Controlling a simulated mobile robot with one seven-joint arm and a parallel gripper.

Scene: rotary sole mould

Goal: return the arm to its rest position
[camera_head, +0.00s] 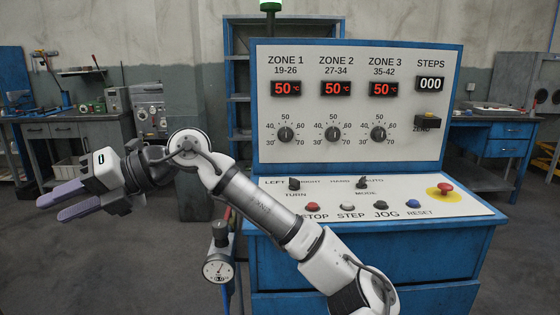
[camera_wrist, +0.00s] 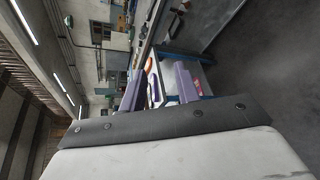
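My gripper (camera_head: 50,208) is at the left of the head view, stretched out to the left and clear of the control panel (camera_head: 450,150). Its two purple fingers are apart with nothing between them. In the wrist view the fingers (camera_wrist: 160,84) also show apart and empty, with distant furniture behind the gap. My arm crosses in front of the panel's lower left part and bends up and to the left. Nothing touches the gripper.
The sloped desk carries two selector switches, several push buttons and a red emergency stop (camera_head: 445,188). A pressure gauge (camera_head: 217,268) stands below my arm. A grey workbench (camera_head: 75,128) is at the back left. Open floor lies below the gripper.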

